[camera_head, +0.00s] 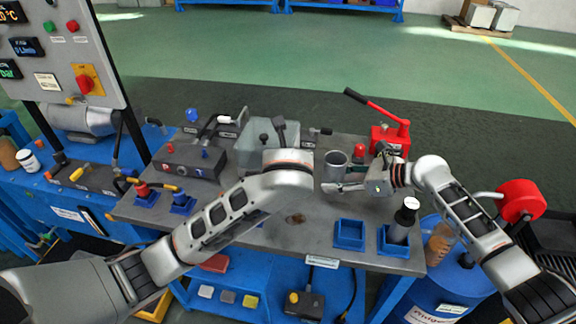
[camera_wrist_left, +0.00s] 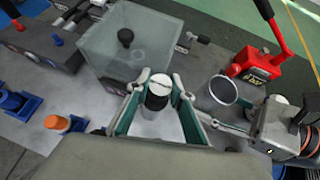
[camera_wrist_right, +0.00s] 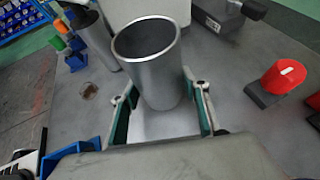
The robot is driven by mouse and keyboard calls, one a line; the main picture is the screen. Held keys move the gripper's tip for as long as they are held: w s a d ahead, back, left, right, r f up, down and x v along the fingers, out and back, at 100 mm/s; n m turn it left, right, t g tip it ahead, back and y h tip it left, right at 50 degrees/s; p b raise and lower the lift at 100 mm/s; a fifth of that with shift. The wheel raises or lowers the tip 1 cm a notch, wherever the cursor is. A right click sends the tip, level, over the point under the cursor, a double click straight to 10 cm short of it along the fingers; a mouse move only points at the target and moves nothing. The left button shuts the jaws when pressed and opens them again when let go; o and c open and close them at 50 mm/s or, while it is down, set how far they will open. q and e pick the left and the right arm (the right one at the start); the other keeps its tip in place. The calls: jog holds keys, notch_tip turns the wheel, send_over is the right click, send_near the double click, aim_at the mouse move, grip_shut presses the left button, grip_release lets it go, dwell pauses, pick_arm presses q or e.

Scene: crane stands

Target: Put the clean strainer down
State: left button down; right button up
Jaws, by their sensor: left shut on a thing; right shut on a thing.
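My left gripper (camera_wrist_left: 160,88) is shut on a small upright cylinder with a pale top and dark band (camera_wrist_left: 157,101), apparently the strainer. It is just in front of the grey translucent tank (camera_wrist_left: 125,45). In the head view my left wrist hides this gripper and its load. My right gripper (camera_wrist_right: 158,92) is shut on an open grey metal cup (camera_wrist_right: 155,75). In the head view the cup (camera_head: 335,165) is upright, right of the tank (camera_head: 250,150), with my right gripper (camera_head: 330,187) at its near side. I cannot tell whether the cup touches the bench.
An empty blue tray (camera_head: 349,236) is at the front of the grey bench (camera_head: 285,232). A red lever pump (camera_head: 388,137) stands at the back right. Valve blocks (camera_head: 188,163) crowd the left.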

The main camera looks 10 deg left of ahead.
pick_arm(q)
notch_tip(320, 180, up, 17)
jog(key=w+d+r+m+h, duration=0.2)
jog(key=d, duration=0.2)
jog(key=w+d+m+g+h, duration=0.2)
jog(key=w+d+m+h, duration=0.35)
jog(key=d+m, duration=0.2)
notch_tip(320, 180, down, 18)
jog(key=s, duration=0.1)
jog(key=shift+d+f+h, duration=0.25)
jog(key=shift+d+h, duration=0.05)
jog(key=shift+h, duration=0.15)
jog(key=shift+f+n, duration=0.2)
jog(key=shift+n, duration=0.05)
jog(key=c, duration=1.8)
grip_release()
